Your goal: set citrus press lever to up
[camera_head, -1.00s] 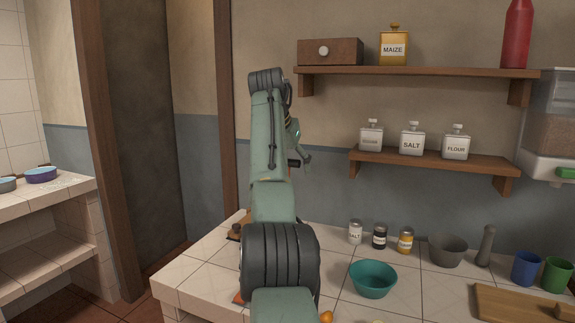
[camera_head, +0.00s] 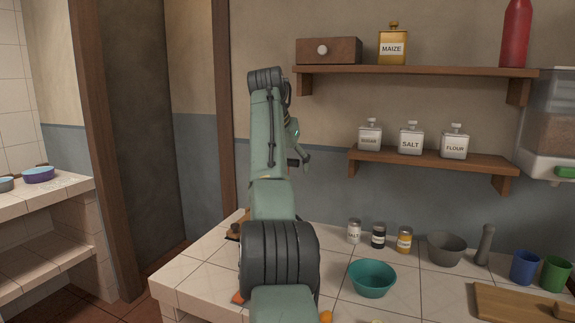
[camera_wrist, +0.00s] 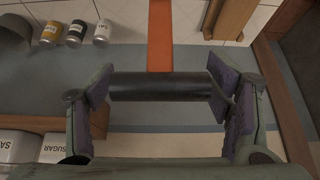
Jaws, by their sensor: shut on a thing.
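In the wrist view, my gripper (camera_wrist: 162,86) is shut on the dark cylindrical handle of the citrus press lever (camera_wrist: 150,88), with a purple-padded finger against each end. An orange bar (camera_wrist: 160,35) of the lever runs from the middle of the handle to the top of the picture. In the head view, my arm stands in front of the press and hides nearly all of it, including the handle. A small orange piece, perhaps part of the press (camera_head: 238,298), shows left of my arm's lower joint. My gripper is mostly hidden behind my arm there.
A teal bowl (camera_head: 373,279) stands on the tiled counter (camera_head: 195,281) right of my arm, with small jars (camera_head: 378,236) behind it. A low shelf (camera_head: 430,160) with canisters juts from the wall at right. A wooden post (camera_head: 222,100) stands behind my arm.

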